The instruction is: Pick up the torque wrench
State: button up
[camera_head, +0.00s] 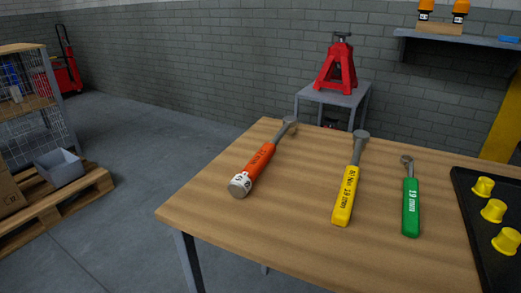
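Three long-handled tools lie apart on the wooden table top (290,215). At the left is an orange-handled wrench (260,162) with a grey head at the far end and a white band and grey knob at the near end. In the middle is a yellow-handled wrench (346,194) with a grey head; its label seems to read Nm and 19 mm. At the right is a green-handled wrench (411,205) marked 19 mm. The orange and yellow ones both look like torque wrenches; I cannot tell which one is meant. My gripper is not in view.
A black tray (463,204) with several yellow caps (493,210) sits on the table's right side. Behind the table, a red jack stand (337,68) stands on a small grey table (340,94). A pallet (60,208) lies at the left. The floor between is clear.

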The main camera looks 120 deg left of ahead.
aim_at(253, 168)
jog(key=u, duration=3.9)
